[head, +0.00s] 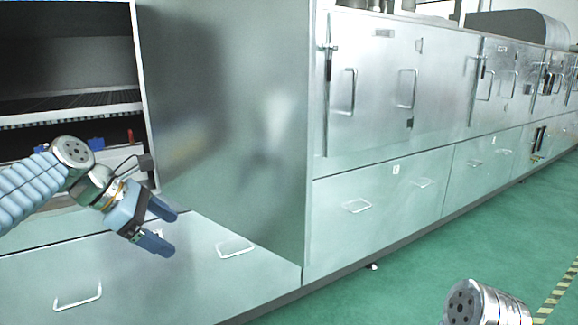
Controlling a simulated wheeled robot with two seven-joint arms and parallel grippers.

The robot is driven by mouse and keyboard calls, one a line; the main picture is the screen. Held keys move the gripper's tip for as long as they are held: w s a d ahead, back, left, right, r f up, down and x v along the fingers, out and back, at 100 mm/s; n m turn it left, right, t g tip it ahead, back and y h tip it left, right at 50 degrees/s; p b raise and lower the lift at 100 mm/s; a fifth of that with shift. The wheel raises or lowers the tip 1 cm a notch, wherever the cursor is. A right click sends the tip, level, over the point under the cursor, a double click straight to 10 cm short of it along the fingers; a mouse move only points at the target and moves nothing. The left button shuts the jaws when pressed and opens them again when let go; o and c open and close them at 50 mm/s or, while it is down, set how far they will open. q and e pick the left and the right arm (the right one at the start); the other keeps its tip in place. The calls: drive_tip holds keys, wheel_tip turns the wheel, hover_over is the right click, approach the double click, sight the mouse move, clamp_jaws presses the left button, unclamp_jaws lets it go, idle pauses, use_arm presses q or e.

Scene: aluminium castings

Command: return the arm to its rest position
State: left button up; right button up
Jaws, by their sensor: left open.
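My left gripper (168,228) is open, with nothing between its two blue fingers. It hangs in front of the metal cabinet, at the lower left, with its fingers pointing right. My left arm comes in from the left edge in a ribbed light-blue sleeve. Part of my right arm (478,305) shows at the bottom right. Its gripper is out of view.
A long metal cabinet (392,130) with doors and handles runs back to the right. At the left, a large open door (235,110) stands beside an open compartment with dark shelves (75,105). Drawers (215,285) lie below. Green floor (440,260) is clear at right.

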use_arm(q)
drive_tip(key=w+d+f+m+g+y, duration=0.1)
drive_tip(key=d+f+m, duration=0.25)
drive_tip(key=f, duration=1.25)
drive_tip(key=w+d+f+m+g+y, duration=0.1)
drive_tip(key=d+f+m, duration=0.25)
drive_tip(key=f, duration=1.25)
drive_tip(key=s+d+f+m, duration=0.25)
drive_tip(key=s+f, duration=0.25)
drive_tip(key=f, duration=0.3)
drive_tip(key=s+d+f+m, duration=0.1)
drive_tip(key=s+f+m, duration=0.2)
drive_tip(key=s+f, duration=0.3)
drive_tip(key=s+d+f+m, duration=0.1)
drive_tip(key=s+f+m, duration=0.2)
drive_tip(key=s, duration=0.3)
drive_tip(key=s+d+f+m+g, duration=0.1)
drive_tip(key=s+d+f+m, duration=0.1)
drive_tip(key=s, duration=0.4)
wheel_tip(320, 180, down, 3)
drive_tip(key=shift+s+d+r+m+y, duration=0.1)
drive_tip(key=shift+s+d+m+y, duration=0.25)
drive_tip(key=shift+m, duration=0.3)
drive_tip(key=shift+w+a, duration=0.1)
drive_tip(key=shift+w, duration=0.05)
